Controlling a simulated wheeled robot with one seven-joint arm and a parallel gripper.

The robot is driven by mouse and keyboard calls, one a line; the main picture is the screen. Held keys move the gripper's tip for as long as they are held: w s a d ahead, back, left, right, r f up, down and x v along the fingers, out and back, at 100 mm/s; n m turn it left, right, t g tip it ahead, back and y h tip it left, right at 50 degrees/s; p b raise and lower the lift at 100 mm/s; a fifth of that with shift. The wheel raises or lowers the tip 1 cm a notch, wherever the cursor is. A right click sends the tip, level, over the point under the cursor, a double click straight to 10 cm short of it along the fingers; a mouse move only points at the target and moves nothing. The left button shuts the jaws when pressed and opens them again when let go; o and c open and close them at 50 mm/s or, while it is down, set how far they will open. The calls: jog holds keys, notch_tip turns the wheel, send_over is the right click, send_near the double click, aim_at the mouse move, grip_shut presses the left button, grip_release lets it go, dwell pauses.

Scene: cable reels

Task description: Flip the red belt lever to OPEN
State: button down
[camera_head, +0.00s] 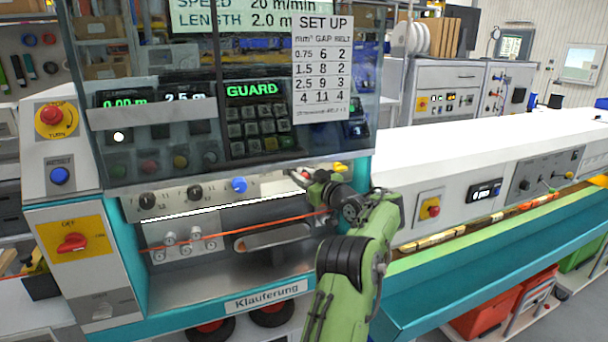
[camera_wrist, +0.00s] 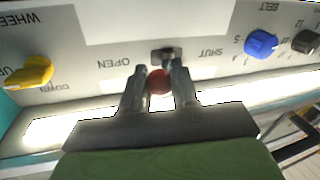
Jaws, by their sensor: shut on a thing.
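The red belt lever (camera_wrist: 159,82) shows in the wrist view as a red knob below a dark metal pivot, between the labels OPEN on the left and SHUT on the right. The labels read upside down there. The knob sits slightly to the OPEN side of the pivot. My gripper (camera_wrist: 159,88) has one finger on each side of the knob and is shut on it. In the head view my gripper (camera_head: 308,177) is at the right end of the machine's knob strip, under the guard. The lever is mostly hidden there.
A blue BELT knob (camera_wrist: 261,43) and a black knob (camera_wrist: 306,41) are to the right in the wrist view. A yellow WHEEL knob (camera_wrist: 30,72) is to the left. The clear guard (camera_head: 200,150) hangs close above my gripper. An orange cable (camera_head: 240,228) runs below.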

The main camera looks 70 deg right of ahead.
dwell(0.3)
jog(key=c, duration=0.9)
grip_release()
jog(key=b+v, duration=0.4)
jog(key=v, duration=1.1)
jog(key=shift+s+a, duration=0.15)
jog(key=shift+s, duration=0.15)
